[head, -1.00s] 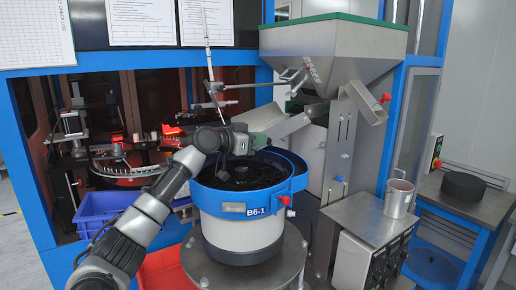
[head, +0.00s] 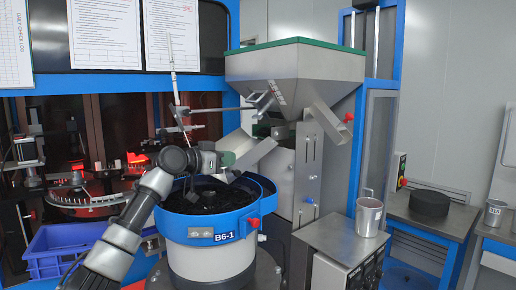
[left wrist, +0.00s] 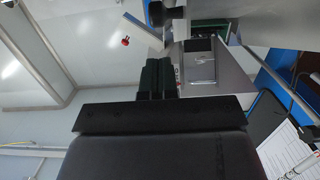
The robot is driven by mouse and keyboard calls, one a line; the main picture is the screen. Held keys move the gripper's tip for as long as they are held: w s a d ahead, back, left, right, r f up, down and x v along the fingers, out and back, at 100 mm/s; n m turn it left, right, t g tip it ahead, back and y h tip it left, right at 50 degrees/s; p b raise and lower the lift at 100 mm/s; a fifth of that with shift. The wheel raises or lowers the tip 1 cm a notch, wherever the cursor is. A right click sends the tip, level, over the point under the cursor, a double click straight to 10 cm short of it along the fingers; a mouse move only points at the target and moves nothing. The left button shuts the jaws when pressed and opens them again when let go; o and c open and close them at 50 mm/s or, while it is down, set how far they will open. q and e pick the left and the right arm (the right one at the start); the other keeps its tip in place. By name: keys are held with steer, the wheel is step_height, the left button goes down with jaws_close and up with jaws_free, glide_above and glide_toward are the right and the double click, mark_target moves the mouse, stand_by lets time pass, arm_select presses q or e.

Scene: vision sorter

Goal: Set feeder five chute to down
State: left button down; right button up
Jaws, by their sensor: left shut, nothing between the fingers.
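A steel hopper (head: 295,72) with a green rim stands above the bowl feeder marked B6-1 (head: 215,236). A short grey chute with a red knob (head: 333,125) slants down to the right from the hopper's front. In the left wrist view a grey slanted plate (left wrist: 146,30) lies by a red knob (left wrist: 125,41). A wider grey trough (head: 253,155) slopes down to the left over the bowl. My left gripper (head: 229,158) is shut and empty, beside the trough and above the bowl. It also shows in the left wrist view (left wrist: 155,68). No "five" label is readable. My right gripper is out of view.
A blue bin (head: 62,250) sits left of the bowl. A metal mug (head: 369,216) stands on a steel control box to the right. A black round block (head: 430,203) is on the side table. A thin upright rod (head: 172,70) rises behind my left arm.

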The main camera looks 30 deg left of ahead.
arm_select(q)
steer(key=d+r+b, duration=0.1)
steer(key=d+r, duration=0.5)
steer(key=d, duration=0.5)
steer(key=shift+w+d+r, duration=0.15)
steer(key=shift+d+r, duration=0.2)
steer(key=shift+r, duration=0.05)
